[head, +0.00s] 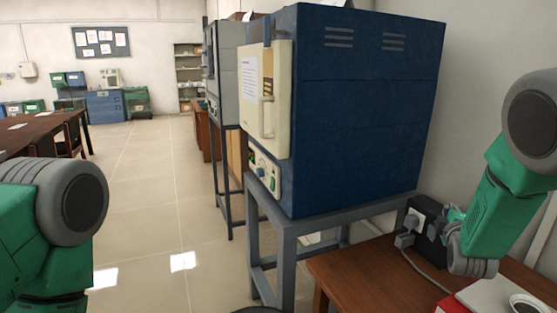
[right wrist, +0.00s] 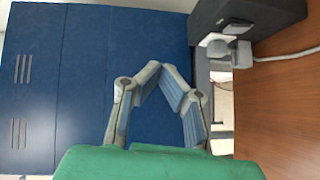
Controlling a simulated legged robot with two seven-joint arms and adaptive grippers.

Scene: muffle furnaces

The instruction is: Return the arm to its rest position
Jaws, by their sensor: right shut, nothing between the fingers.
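My right arm comes in from the right in the head view, bent downward. Its gripper (head: 453,213) shows only in small part beside a black box and is largely hidden by my own wrist. In the right wrist view the right gripper (right wrist: 160,72) has its two fingers meeting at the tips, with nothing between them. The blue side of the furnace (right wrist: 82,85) lies behind the fingers there. The blue furnace (head: 360,110) stands left of my right arm, apart from it in the head view. Of my left arm only a green and grey link shows; its gripper is out of view.
The furnace rests on a grey stand (head: 285,235); its cream door (head: 266,105) faces left. A wooden table (head: 365,272) at lower right bears a black socket box (head: 428,222) with plug and cable, plus a red-edged item. Another furnace (head: 229,75) stands behind. Floor at left centre is clear.

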